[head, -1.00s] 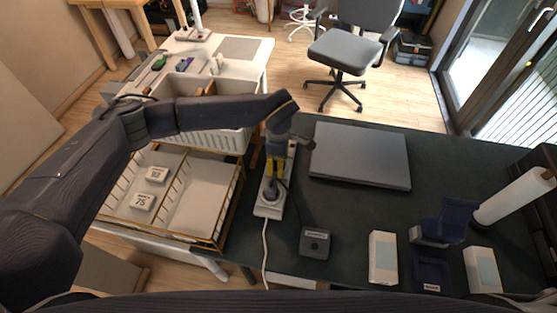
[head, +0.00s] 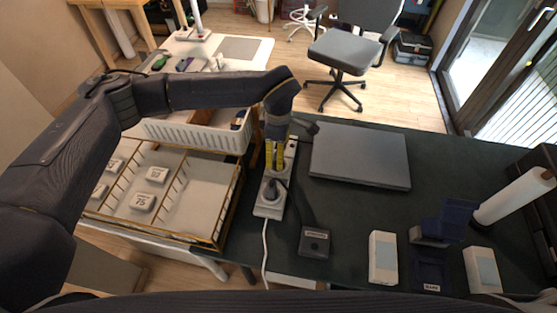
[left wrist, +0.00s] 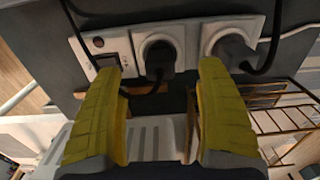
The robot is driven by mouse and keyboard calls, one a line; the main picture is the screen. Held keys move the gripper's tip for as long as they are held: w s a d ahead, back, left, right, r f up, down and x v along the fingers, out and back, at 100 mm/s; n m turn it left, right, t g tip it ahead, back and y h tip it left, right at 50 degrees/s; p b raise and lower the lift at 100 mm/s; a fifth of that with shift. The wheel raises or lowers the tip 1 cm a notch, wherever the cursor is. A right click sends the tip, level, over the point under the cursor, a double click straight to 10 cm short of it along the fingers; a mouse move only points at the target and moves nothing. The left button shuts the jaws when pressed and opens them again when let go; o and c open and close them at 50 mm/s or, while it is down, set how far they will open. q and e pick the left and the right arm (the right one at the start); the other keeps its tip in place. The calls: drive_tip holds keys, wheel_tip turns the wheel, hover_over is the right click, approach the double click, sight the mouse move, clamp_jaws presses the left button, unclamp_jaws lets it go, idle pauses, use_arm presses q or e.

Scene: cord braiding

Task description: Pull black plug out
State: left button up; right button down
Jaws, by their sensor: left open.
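A white power strip (head: 266,209) lies lengthwise on the dark table, left of the laptop. A black plug (head: 272,189) sits in its near socket, with a black cord leading off it. In the left wrist view the strip (left wrist: 190,36) holds two dark plugs: a middle one (left wrist: 159,60) and one on the right (left wrist: 232,50). My left gripper (head: 275,164) is over the strip, beyond the near plug. It also shows in the left wrist view (left wrist: 158,72), its yellow fingers apart and empty, with the middle plug in line between them. My right gripper is out of view.
A closed grey laptop (head: 360,155) lies right of the strip. A small black box (head: 314,242) lies at the near edge. A divided tray (head: 205,196) stands left of the table. White boxes (head: 383,257) and a blue holder (head: 442,221) are at the right.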

use_arm(q)
drive_tip(key=shift+r, duration=2.85)
